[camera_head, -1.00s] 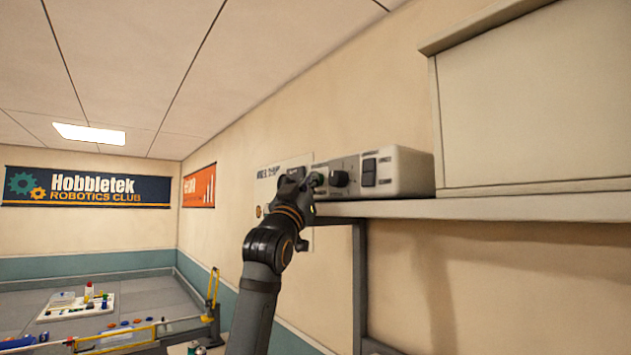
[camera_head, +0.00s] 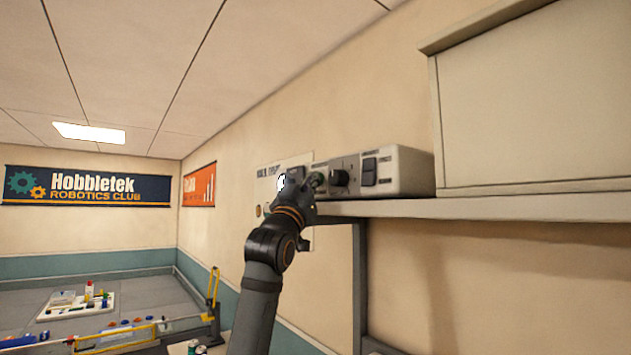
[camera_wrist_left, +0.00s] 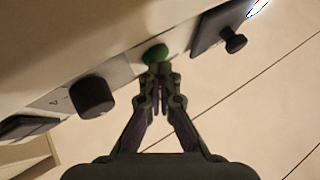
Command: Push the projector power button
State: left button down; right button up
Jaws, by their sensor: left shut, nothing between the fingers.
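The projector (camera_head: 405,171) is a pale box on a wall shelf, with a dark knob (camera_head: 340,178) and a dark rocker switch (camera_head: 369,171) on its front. A green round button (camera_wrist_left: 155,54) sits on the same panel, left of the knob in the head view. My left gripper (camera_wrist_left: 159,70) is shut and empty, its fingertips at the green button's lower edge, seeming to touch it. In the head view the left gripper (camera_head: 312,184) partly covers the button. My right gripper is not in view.
The shelf (camera_head: 470,207) runs under the projector, with a large pale cabinet (camera_head: 540,105) at its right. A dark plate with a small knob (camera_wrist_left: 234,42) is beside the button. A table with a white tray (camera_head: 80,306) is far below left.

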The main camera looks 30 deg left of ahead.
pick_arm(q)
jog(key=s+b, duration=0.1)
jog(key=s+a+b, duration=0.1)
jog(key=s, duration=0.1)
jog(key=s+a+b, duration=0.1)
jog(key=s, duration=0.1)
jog(key=shift+s+a, duration=0.15)
jog(key=shift+s, duration=0.1)
jog(key=shift+f, duration=0.1)
dwell(0.3)
